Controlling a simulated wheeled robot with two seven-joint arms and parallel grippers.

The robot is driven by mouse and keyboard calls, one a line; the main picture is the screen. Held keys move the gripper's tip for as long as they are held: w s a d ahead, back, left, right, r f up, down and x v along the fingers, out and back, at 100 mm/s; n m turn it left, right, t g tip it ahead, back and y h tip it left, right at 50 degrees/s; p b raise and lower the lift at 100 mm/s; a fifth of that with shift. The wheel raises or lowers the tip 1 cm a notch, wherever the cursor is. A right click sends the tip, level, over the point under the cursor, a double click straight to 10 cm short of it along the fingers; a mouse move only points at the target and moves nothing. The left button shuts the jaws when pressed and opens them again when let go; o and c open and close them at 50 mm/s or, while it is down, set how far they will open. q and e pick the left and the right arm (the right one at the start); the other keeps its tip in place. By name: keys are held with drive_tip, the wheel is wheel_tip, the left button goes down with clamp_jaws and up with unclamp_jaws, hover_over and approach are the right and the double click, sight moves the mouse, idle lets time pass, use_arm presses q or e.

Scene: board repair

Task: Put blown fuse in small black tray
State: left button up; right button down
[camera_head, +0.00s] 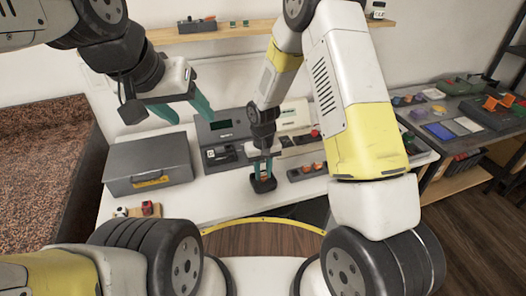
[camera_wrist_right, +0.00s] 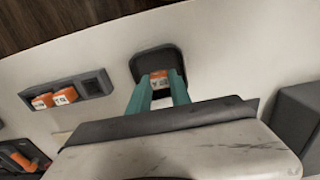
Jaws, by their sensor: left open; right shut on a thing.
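The small black tray (camera_head: 263,186) stands on the white table in front of the grey device. It also shows in the right wrist view (camera_wrist_right: 142,68). My right gripper (camera_head: 263,172) points down over this tray. Its teal fingers are shut on a fuse with an orange label (camera_wrist_right: 159,80). The fuse is between the fingertips, within the tray's outline in the right wrist view. I cannot tell whether it touches the tray's floor. My left gripper (camera_head: 190,111) is open and empty, in the air above the grey case.
A grey holder (camera_head: 308,172) with orange fuses lies right of the tray; one slot looks empty in the right wrist view (camera_wrist_right: 92,87). A closed grey case (camera_head: 148,165) stands left. A grey device (camera_head: 225,130) stands behind. Small red and white items (camera_head: 147,208) lie front left.

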drive_tip(key=shift+f, duration=0.1)
drive_tip(key=c, duration=1.1)
unclamp_jaws()
